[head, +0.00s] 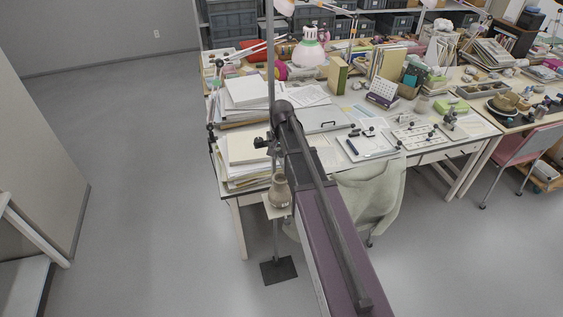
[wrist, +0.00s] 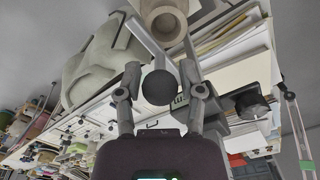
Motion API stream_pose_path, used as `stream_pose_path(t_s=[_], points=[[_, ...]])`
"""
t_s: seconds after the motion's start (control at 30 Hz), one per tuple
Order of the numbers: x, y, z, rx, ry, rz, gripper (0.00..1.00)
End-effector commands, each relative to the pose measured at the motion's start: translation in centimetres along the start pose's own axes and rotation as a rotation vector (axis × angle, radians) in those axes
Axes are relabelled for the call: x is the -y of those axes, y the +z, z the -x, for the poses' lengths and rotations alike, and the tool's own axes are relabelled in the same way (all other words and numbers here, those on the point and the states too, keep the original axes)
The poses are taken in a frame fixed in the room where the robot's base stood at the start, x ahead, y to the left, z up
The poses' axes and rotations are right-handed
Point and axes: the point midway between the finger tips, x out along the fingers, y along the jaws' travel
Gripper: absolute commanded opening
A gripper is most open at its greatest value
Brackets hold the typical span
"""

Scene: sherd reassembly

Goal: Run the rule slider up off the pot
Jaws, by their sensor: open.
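The tan pot (head: 280,192) stands upright on a small pale shelf (head: 276,208) of a tall rod stand. In the wrist view the pot (wrist: 165,22) shows at the top, beyond my fingers. A dark round knob (wrist: 159,87) lies between my two open fingers, with a gap visible on each side; a pale bar (wrist: 148,42) runs behind it towards the pot. I take these as parts of the rule slider. In the head view a dark clamp-like piece (head: 261,142) sits on the rod above the pot. My gripper (wrist: 160,72) is open; my arm partly hides it in the head view.
The stand's dark base (head: 279,269) rests on the floor before the desk. Paper stacks (head: 247,148) lie close behind the rod, and a draped chair (head: 368,195) stands to its right. Floor to the left is clear.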

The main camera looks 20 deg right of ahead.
Motion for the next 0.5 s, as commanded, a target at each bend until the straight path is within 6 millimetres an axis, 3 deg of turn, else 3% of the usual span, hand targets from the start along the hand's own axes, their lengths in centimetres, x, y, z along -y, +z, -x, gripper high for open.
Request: stream_pose_path(t_s=[0.5], points=[[0.00,0.00,-0.94,0.000,0.000,0.000,0.50]])
